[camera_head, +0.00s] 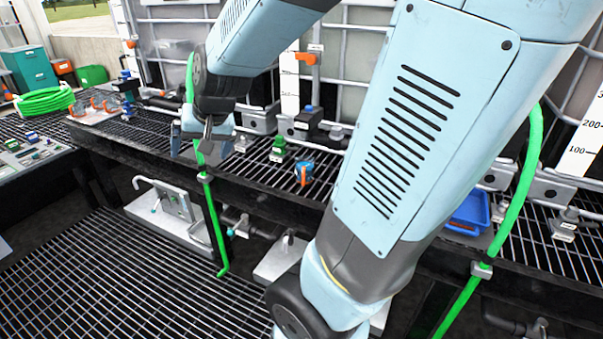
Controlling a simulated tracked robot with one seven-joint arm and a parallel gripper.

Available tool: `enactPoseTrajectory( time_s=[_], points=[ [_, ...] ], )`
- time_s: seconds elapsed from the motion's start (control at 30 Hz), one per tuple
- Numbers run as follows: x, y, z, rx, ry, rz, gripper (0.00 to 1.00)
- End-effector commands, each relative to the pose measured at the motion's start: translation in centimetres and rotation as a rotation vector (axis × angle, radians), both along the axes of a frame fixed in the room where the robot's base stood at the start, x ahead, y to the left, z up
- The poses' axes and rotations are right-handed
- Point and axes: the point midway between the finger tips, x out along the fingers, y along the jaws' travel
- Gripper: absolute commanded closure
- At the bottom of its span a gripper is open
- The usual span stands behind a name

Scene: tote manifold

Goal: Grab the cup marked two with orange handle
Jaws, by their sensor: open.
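A small blue cup with an orange handle (305,171) stands on the black grating bench, right of my gripper. Its marking is too small to read. More small items with orange parts (100,103) sit on a pale tray at the back left; I cannot tell whether they are cups or read any marks. My gripper (204,150) hangs above the bench, left of the blue cup and apart from it. It is open, and I see nothing held in it. My arm hides part of the bench on the right.
Green and blue valve-like fittings (278,148) stand behind and left of the blue cup. A blue bin (468,211) sits at the right. A green hose (213,225) hangs over the bench edge near my gripper. White caged totes line the back. A coiled green hose (45,100) lies far left.

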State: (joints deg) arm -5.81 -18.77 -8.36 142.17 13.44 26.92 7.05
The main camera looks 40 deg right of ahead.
Motion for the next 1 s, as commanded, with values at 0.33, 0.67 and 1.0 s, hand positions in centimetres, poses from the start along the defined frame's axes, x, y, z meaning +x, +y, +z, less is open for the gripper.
enactPoseTrajectory(
  time_s=[0.33,0.67,1.0],
  points=[
    [7.1,-2.2,-8.2,0.059,0.012,-0.265,0.0],
    [11.0,-6.3,-16.8,0.001,-0.008,-0.533,0.0],
    [11.8,-12.2,-24.7,-0.173,-0.08,-0.781,0.0]
  ],
)
